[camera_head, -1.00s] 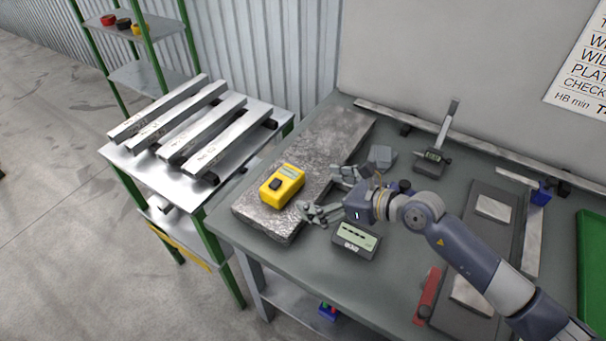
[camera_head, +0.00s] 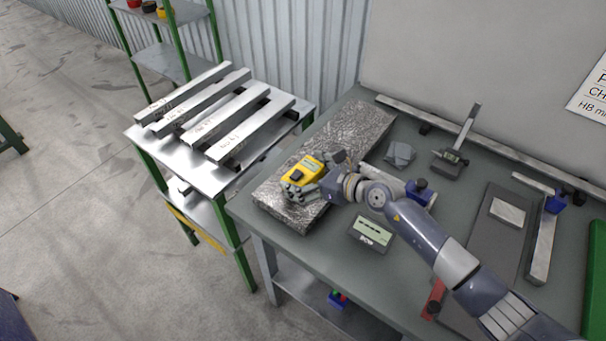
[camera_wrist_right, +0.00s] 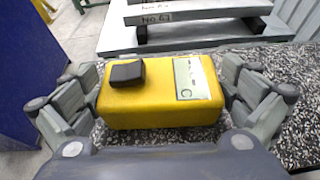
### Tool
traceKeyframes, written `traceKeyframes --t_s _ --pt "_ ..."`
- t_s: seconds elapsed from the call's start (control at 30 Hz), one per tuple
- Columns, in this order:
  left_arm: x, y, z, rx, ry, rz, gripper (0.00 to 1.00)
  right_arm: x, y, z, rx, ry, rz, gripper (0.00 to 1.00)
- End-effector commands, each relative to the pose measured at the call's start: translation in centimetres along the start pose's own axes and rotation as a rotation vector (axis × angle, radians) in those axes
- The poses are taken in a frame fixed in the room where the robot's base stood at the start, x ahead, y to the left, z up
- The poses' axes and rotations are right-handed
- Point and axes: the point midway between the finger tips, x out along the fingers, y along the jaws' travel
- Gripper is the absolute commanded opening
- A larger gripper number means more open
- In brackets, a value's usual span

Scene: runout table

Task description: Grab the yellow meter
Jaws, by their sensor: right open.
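The yellow meter (camera_head: 304,169) lies on a rough grey stone-like slab (camera_head: 351,131) on the table. It has a dark button and a pale display, and it also shows in the right wrist view (camera_wrist_right: 155,100). My right gripper (camera_head: 316,175) is open with its fingers on either side of the meter. In the right wrist view the gripper's fingers (camera_wrist_right: 160,98) flank both ends of the meter, and a small gap seems to show at the left. My left gripper is not in view.
A grey box with a display (camera_head: 371,232) sits on the table below my right arm. Metal bars (camera_head: 215,115) lie on the rack at left.

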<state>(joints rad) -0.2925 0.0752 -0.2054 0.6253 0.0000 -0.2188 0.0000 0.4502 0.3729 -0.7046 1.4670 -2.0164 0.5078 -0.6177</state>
Motion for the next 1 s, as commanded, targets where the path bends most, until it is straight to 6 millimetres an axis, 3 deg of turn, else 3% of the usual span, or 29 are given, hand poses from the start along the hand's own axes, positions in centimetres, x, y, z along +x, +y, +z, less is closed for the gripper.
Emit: traceKeyframes --t_s 0.27,0.43,0.77,1.0 --pt "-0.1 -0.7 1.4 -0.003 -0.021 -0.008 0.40 0.2 0.0 0.0 0.000 0.000 0.000 0.98" --pt "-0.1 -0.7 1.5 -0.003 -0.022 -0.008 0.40 0.2 0.0 0.0 0.000 0.000 0.000 0.61" --pt "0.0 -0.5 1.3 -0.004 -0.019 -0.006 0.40 0.1 0.0 0.1 0.000 -0.001 0.000 0.61" --pt "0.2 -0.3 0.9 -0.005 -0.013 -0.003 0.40 -0.6 0.0 1.8 -0.002 -0.004 0.000 0.61"
